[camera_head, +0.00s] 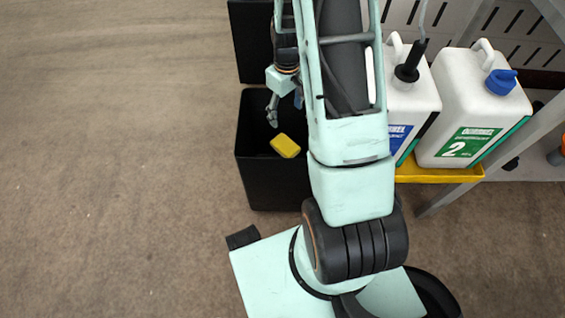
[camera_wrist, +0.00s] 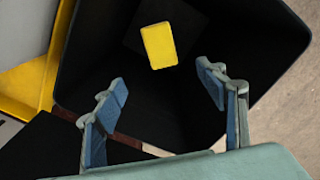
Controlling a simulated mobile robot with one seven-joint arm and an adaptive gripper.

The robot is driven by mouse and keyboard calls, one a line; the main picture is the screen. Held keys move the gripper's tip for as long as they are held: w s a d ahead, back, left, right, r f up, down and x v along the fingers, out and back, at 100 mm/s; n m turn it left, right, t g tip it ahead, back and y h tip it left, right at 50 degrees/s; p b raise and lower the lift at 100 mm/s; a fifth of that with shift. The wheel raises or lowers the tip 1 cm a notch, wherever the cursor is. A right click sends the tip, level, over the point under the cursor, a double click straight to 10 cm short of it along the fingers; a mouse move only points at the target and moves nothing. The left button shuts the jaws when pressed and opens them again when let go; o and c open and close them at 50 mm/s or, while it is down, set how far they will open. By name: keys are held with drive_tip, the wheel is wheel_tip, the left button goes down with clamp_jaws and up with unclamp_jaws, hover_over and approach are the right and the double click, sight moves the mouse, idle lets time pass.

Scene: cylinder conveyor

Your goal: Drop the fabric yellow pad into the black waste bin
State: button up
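The yellow pad (camera_head: 285,146) is a small block inside the opening of the black waste bin (camera_head: 268,188). In the wrist view the pad (camera_wrist: 159,45) lies beyond my fingertips, apart from both, against the bin's dark inside. I cannot tell whether it rests on the bottom or is in the air. My gripper (camera_wrist: 162,87) is open and empty, its two blue-padded fingers spread wide over the bin (camera_wrist: 262,50). In the head view my gripper (camera_head: 272,112) is above the bin's opening, partly hidden by my arm.
A black panel (camera_head: 249,42) stands behind the bin. Two white canisters, one with a blue cap (camera_head: 478,105), stand to the right on a yellow tray (camera_head: 440,174) by a grey metal frame (camera_head: 535,110). The brown floor (camera_head: 110,160) at left is clear.

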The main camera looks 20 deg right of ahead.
wheel_tip(320, 180, up, 12)
idle(0.7)
idle(0.4)
